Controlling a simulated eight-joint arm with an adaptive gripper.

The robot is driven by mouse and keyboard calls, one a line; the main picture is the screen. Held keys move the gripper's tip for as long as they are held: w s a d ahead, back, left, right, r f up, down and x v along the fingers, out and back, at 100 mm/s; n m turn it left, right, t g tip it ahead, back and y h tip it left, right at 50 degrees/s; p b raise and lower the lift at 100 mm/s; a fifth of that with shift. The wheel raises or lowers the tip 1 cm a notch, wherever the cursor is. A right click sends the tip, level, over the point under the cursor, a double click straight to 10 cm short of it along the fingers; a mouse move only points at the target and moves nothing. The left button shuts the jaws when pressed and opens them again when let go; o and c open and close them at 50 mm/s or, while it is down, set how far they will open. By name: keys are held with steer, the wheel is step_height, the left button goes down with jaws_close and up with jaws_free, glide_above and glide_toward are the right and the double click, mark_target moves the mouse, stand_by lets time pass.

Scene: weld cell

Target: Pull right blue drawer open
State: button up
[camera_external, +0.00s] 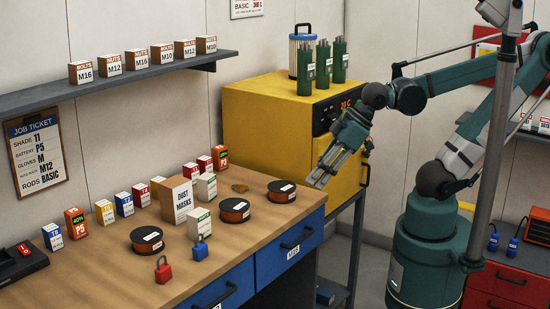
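The right blue drawer (268,264) is under the right end of the wooden workbench (110,268). Its front looks flush with the bench, so it appears shut. It has a dark bar handle (297,239) and a small label too small to read surely. The gripper is clear of the handle. The left blue drawer (238,282) is cut off by the bottom edge.
Black-and-orange spools (282,191), small boxes, a dust masks box (176,200) and red and blue padlocks (200,248) stand on the bench. A yellow cabinet (262,125) with green cylinders stands behind my gripper. A grey post (491,150) crosses the right side. Floor shows right of the bench.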

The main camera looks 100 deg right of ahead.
steer(key=shift+w+f+n+g+p, duration=0.65)
steer(key=shift+w+f+n, duration=0.1)
steer(key=shift+f+n, duration=0.35)
steer(key=n+g+h+p, duration=0.2)
steer(key=n+g+p, duration=0.2)
steer(key=n, duration=0.3)
glide_toward(303, 238)
steer(key=shift+w+d, duration=0.1)
steer(key=shift+d, duration=0.25)
steer(key=shift+f, duration=0.15)
steer(key=shift+b+x, duration=1.25)
steer(key=shift+x, duration=2.5)
steer(key=shift+a, duration=0.15)
steer(key=shift+c, duration=0.2)
jaws_close()
